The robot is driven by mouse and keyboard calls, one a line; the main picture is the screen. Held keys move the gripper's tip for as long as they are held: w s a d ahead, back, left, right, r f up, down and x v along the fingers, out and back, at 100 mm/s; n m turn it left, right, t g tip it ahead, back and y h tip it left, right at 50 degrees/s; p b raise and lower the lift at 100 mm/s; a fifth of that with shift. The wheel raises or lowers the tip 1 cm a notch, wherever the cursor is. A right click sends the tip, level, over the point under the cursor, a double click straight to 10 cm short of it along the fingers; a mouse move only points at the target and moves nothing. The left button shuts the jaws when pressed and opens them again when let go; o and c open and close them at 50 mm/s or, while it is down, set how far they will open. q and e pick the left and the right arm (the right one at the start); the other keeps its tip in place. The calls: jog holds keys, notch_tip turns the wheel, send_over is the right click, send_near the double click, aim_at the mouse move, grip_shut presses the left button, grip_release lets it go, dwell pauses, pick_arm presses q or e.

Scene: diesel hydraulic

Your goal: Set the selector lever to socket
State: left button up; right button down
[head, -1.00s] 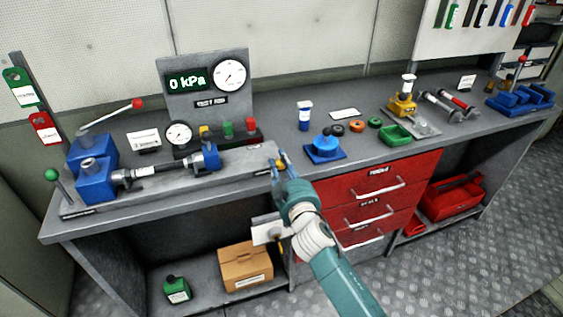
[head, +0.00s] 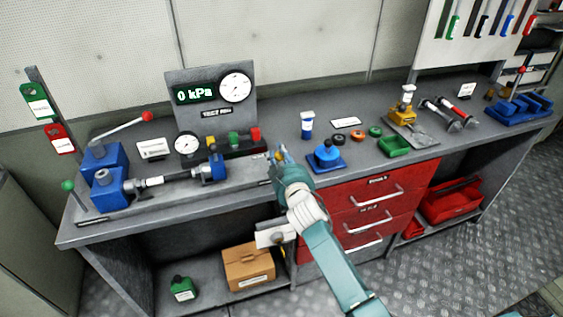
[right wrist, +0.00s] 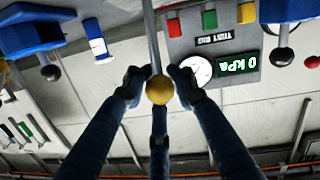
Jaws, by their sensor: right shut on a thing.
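A lever with a yellow ball knob (right wrist: 158,90) stands at the front edge of the bench, right of the long blue-ended cylinder assembly. I take it for the selector lever; no readable position label shows. In the right wrist view its grey rod runs up from the knob between my fingers. My right gripper (right wrist: 158,84) is shut on this lever, one finger on each side just by the knob. In the head view my right gripper (head: 279,158) mostly covers the lever, with a bit of yellow at the fingertips. My left gripper is not in view.
A test rig panel (head: 212,92) reading 0 kPa stands behind. A blue pump (head: 105,165) with a red-knobbed handle and a green-knobbed lever (head: 68,186) are at left. A blue fixture (head: 326,158) sits close right of my gripper. Red drawers (head: 370,205) are below.

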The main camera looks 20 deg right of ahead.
jog(key=shift+w+r, duration=0.6)
jog(key=shift+w, duration=0.35)
dwell(0.5)
jog(key=c, duration=1.5)
grip_release()
jog(key=shift+r, duration=0.1)
jog(key=shift+c, duration=0.2)
jog(key=shift+o, duration=0.5)
jog(key=shift+s, duration=0.2)
jog(key=shift+s+f, duration=0.1)
jog(key=shift+f, duration=0.1)
jog(key=shift+s, duration=0.15)
jog(key=s+r, duration=0.1)
jog(key=s, duration=1)
jog(key=shift+s+a+r, duration=0.25)
jog(key=shift+s+r, duration=0.1)
jog(key=shift+r, duration=0.05)
